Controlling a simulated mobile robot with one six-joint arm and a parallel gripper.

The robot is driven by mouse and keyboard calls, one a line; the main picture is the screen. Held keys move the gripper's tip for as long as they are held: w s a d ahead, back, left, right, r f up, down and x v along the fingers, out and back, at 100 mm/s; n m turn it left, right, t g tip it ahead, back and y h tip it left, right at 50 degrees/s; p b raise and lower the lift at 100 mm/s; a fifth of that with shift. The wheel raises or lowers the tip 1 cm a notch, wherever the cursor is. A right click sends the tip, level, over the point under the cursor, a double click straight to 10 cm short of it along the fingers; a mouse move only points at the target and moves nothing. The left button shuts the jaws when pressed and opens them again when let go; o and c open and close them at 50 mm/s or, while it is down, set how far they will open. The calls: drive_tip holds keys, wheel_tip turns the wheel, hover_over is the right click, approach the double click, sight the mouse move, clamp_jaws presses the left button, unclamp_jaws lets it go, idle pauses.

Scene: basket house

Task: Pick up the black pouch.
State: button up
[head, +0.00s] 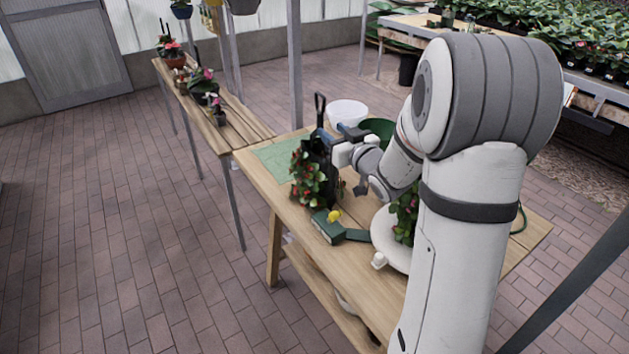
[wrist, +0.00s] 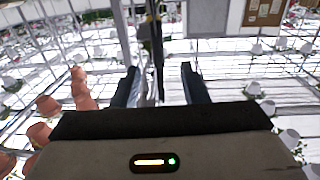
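A dark upright thing (head: 318,148) stands on the wooden table, partly behind a red-flowered plant. It looks like the black pouch, with a dark loop or handle rising from its top, but its full shape is hidden. My gripper (head: 338,143) is just right of it at about its upper height. In the wrist view, my gripper's two fingers (wrist: 159,78) are spread apart. A thin dark vertical piece (wrist: 157,45) shows between them in the picture. I cannot tell whether it lies within the fingers or beyond them, and no contact shows.
The red-flowered plant (head: 304,178) stands close in front. A green box-like thing (head: 328,227) with a yellow item lies nearer. A white bowl (head: 347,112) and a green bowl (head: 379,129) stand behind. A green mat (head: 275,156) lies at the table's left end.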

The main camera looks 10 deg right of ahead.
sight(321, 119)
drive_tip(key=p+x, duration=0.2)
drive_tip(key=x, duration=0.5)
drive_tip(key=shift+w+r, duration=0.1)
drive_tip(key=shift+w, duration=0.15)
clamp_jaws()
idle(1.1)
drive_tip(key=shift+r, duration=0.2)
